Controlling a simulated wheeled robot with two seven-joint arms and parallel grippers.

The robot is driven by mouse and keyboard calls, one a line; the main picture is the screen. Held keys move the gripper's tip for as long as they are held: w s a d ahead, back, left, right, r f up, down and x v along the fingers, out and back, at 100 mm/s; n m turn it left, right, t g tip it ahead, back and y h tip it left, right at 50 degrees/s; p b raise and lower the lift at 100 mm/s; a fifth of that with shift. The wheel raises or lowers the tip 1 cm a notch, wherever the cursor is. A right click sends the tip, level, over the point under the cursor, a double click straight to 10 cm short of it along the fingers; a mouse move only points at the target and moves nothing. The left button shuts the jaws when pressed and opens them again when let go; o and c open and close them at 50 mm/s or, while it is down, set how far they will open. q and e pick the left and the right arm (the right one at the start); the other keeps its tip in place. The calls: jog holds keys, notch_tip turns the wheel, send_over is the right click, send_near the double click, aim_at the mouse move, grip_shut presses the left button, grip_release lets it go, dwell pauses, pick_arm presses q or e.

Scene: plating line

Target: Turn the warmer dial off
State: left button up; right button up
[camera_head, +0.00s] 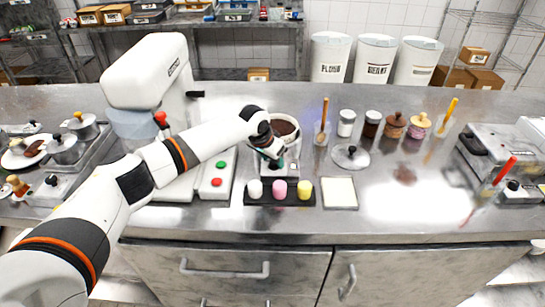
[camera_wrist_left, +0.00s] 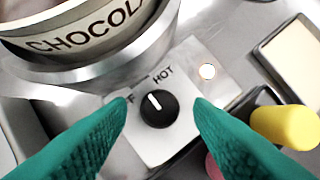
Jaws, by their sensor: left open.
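The warmer dial (camera_wrist_left: 158,109) is a round black knob with a white pointer line, on the pale front panel (camera_wrist_left: 150,143) of the warmer. In the left wrist view, the line points up and slightly left, between HOT and a partly hidden label ending in F. In the head view, my left gripper (camera_head: 274,160) is over the warmer and hides the dial. My right gripper is out of view.
The chocolate pot (camera_head: 287,126) sits on the warmer; its wall (camera_wrist_left: 85,35) is close ahead in the wrist view. A black tray (camera_head: 266,203) with white, pink and yellow pieces is in front. A pale square pad (camera_head: 339,193) lies to its right. Several jars stand further right.

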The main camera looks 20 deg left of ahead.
pick_arm(q)
jog(key=shift+w+f, duration=0.1)
jog(key=shift+f, duration=0.15)
jog(key=c, duration=1)
jog(key=shift+r, duration=0.1)
